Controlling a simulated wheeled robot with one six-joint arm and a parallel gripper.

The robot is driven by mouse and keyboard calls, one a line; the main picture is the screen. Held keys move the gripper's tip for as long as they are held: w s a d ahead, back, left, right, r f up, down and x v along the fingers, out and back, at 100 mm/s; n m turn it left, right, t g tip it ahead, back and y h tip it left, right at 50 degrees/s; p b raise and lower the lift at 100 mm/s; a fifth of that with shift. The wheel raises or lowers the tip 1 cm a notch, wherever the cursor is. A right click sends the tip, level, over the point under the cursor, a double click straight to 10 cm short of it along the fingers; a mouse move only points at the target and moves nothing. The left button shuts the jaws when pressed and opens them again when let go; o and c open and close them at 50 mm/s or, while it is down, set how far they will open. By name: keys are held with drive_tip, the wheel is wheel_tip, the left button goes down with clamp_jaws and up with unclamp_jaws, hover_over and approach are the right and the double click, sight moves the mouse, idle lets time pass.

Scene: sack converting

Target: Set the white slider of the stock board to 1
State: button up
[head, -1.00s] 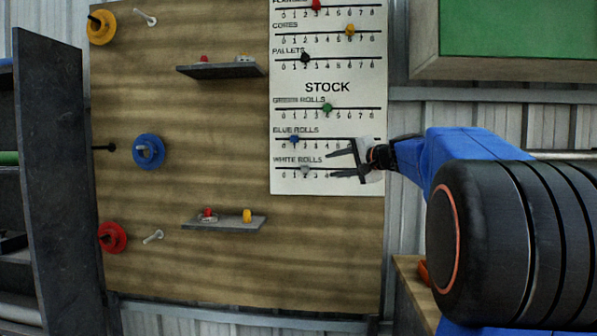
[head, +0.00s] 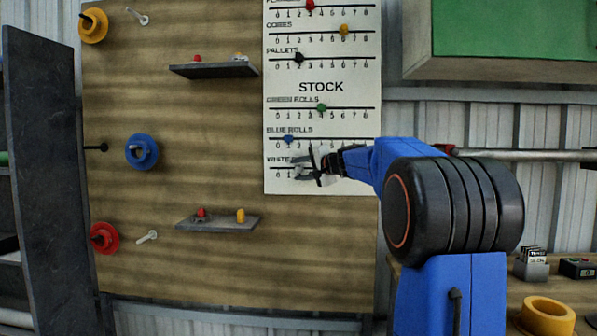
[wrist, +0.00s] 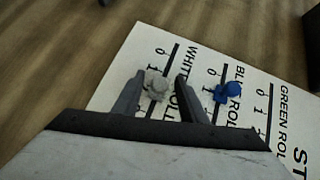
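The stock board (head: 350,120) is a white panel with rows of numbered scales and coloured sliders. The white slider shows in the wrist view (wrist: 156,86) on the white rolls row, close to the 2 mark as far as I can tell. My gripper (head: 298,169) is at that row, and its dark fingers hide most of the slider in the head view. In the wrist view my gripper (wrist: 157,92) is open, one finger on each side of the white slider, with small gaps visible. The blue slider (wrist: 228,92) sits beyond the right finger, near 1.
The green slider (head: 321,107) is higher on the board. The wooden panel (head: 200,140) left of it carries small shelves (head: 215,70), pegs and coloured rings. A green-fronted cabinet (head: 520,30) hangs upper right. A bench with a yellow ring (head: 547,316) stands lower right.

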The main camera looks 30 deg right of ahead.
sight(279, 171)
drive_tip(key=shift+w, duration=0.35)
drive_tip(key=shift+c, duration=0.5)
clamp_jaws()
drive_tip(key=shift+w+a, duration=0.55)
drive_tip(key=shift+a, duration=0.3)
drive_tip(key=shift+w+a, duration=0.55)
drive_tip(key=shift+a, duration=0.3)
drive_tip(key=shift+o, duration=0.5)
unclamp_jaws()
drive_tip(key=shift+s, duration=0.1)
